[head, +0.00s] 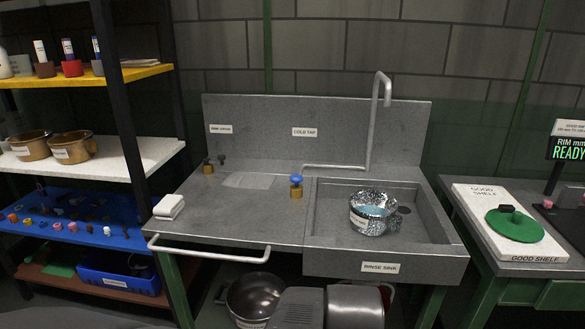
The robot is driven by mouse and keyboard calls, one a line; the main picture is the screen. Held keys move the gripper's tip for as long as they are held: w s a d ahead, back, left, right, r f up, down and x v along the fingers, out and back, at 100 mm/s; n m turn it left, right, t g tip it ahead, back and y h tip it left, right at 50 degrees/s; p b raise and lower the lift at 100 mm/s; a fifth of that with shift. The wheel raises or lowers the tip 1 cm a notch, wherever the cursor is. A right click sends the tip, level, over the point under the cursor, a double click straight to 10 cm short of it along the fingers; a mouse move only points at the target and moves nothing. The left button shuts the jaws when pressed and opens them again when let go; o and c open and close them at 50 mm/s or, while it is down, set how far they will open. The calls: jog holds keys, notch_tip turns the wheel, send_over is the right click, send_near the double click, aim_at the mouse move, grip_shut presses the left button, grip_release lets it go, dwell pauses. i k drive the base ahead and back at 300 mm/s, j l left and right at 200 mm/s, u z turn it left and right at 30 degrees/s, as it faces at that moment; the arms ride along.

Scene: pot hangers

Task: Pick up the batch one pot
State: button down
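No pot carries a label that I can read as batch one. A speckled silvery pot (368,211) with a white label sits in the rinse sink (430,228), with something bluish inside it. Two brass-coloured pots (73,146) (28,146) with white labels stand side by side on the white middle shelf at the left. A dark, wide pot (255,294) with a label is under the counter, partly cut off by the frame. My gripper does not show; grey parts at the bottom centre seem to be my arm.
A bent tap pipe (371,125) rises behind the sink. A blue-topped brass knob (296,187) and a folded white cloth (169,207) are on the counter (240,215). A front rail (208,257) sticks out. A green lid (515,225) lies on the good shelf (480,205) at the right.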

aim_at(372, 213)
jog(key=i+l+u, duration=0.1)
jog(key=l, duration=0.2)
jog(key=i+l+u, duration=0.2)
jog(key=i+l, duration=0.15)
jog(key=l, duration=0.3)
jog(key=i+l+u, duration=0.1)
jog(key=l, duration=0.2)
jog(key=i+l+u, duration=0.15)
jog(key=l, duration=0.2)
